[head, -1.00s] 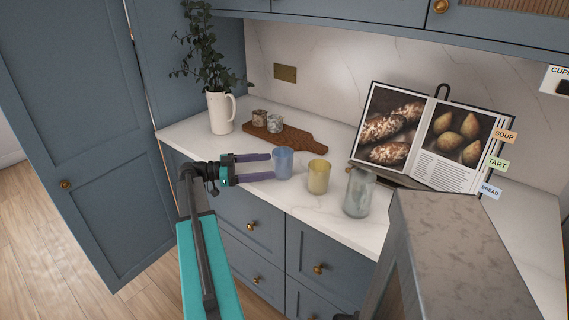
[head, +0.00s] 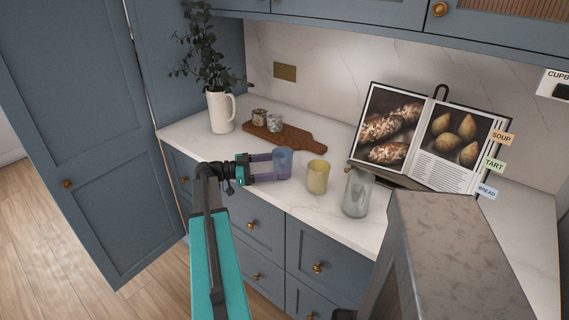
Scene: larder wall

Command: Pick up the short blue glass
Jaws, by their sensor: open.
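The short blue glass (head: 284,160) stands upright on the white counter, left of a short yellow glass (head: 318,177). My gripper (head: 281,166) comes in from the left with its two purple fingers open. The fingers reach the blue glass, one at its far side and one at its near side, so the glass appears to stand between them. I cannot tell whether either finger touches it. A taller clear grey glass (head: 357,193) stands further right.
A wooden board (head: 297,138) with two small jars (head: 267,120) lies behind the glasses. A white pitcher with a plant (head: 221,112) stands at the back left. An open cookbook (head: 430,137) stands on the right. The counter's front edge runs close below the glasses.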

